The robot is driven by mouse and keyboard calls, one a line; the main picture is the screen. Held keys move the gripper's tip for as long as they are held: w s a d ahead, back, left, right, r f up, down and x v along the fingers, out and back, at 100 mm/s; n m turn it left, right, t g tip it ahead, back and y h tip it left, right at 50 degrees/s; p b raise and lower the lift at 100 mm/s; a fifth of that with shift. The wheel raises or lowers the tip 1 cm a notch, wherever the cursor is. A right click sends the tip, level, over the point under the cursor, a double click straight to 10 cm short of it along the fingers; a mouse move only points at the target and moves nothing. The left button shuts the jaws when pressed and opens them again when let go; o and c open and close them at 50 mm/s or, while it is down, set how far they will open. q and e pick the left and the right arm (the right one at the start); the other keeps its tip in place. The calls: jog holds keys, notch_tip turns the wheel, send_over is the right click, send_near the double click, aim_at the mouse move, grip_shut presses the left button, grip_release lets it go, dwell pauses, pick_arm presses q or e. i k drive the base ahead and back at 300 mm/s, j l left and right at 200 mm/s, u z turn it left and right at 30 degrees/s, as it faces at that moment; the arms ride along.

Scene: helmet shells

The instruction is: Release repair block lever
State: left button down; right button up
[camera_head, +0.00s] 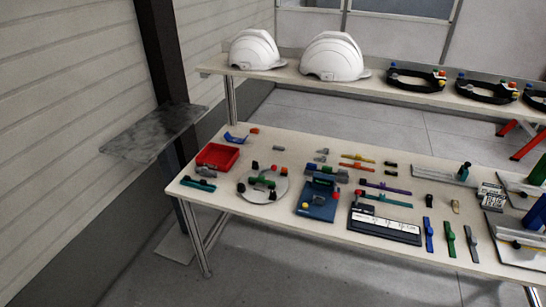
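A blue fixture (318,204) stands near the table's front edge, left of the middle. It has a flat blue base, a raised grey and blue back part, and small red and yellowish knobs. I cannot tell for sure whether this is the repair block, or which knob is its lever. A round grey plate (263,197) with a green bar and several dark, red and green knobs lies to its left. A dark board (384,224) with a white label strip lies to its right. Neither of my grippers is in view.
The white table (240,208) holds many small parts, a red tray (217,157) at left and coloured straps at right. A shelf (290,72) behind carries two white helmets (334,57) and several dark rings (416,78). A grey panel (153,133) juts out at left.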

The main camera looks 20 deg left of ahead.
aim_at(274, 167)
jog(key=i+j, duration=0.2)
jog(key=i, duration=0.3)
jog(key=i+j, duration=0.2)
jog(key=i, duration=0.25)
jog(key=i+j, duration=0.25)
jog(key=i, duration=0.25)
